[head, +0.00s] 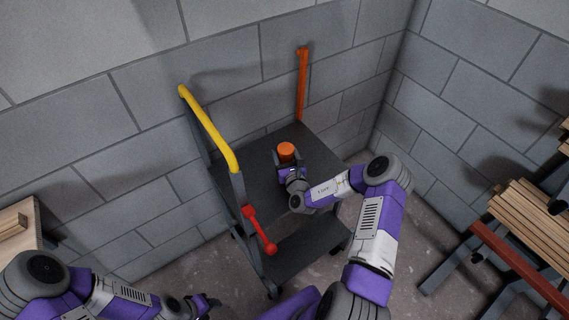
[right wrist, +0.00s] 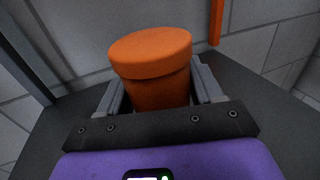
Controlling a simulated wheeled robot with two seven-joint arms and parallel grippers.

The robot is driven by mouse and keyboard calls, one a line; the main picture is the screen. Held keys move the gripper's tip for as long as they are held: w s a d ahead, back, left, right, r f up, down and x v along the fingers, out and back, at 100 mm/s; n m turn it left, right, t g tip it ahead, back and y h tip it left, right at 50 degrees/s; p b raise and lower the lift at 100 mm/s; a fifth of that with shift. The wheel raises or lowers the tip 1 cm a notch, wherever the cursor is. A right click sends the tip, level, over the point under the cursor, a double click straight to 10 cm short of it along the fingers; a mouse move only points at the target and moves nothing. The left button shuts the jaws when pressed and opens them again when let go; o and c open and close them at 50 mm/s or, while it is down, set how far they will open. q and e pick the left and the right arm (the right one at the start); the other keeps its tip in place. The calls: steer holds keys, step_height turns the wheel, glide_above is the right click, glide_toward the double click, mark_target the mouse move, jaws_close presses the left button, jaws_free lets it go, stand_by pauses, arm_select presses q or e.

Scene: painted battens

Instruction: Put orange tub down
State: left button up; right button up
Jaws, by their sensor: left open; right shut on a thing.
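The orange tub (head: 286,151) is a round, lidded tub over the dark top shelf of a cart (head: 250,169). My right gripper (head: 287,162) is shut on it. In the right wrist view the tub (right wrist: 155,70) stands upright between the two fingers (right wrist: 155,95), one on each side. Its bottom is hidden by the gripper, so I cannot tell whether it touches the shelf. My left gripper (head: 205,304) is open and empty, low at the bottom of the head view, away from the cart.
Grey block walls stand close behind. Wooden battens (head: 530,225) lie on a rack at right; a wooden box (head: 20,228) is at left.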

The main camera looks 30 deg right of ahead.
mark_target(285, 161)
step_height(285, 161, down, 4)
steer(key=shift+r+b, duration=0.2)
steer(key=shift+b, duration=0.6)
steer(key=shift+r, duration=0.1)
steer(key=o, duration=1.3)
steer(key=shift+f, duration=0.2)
steer(key=shift+r, duration=0.1)
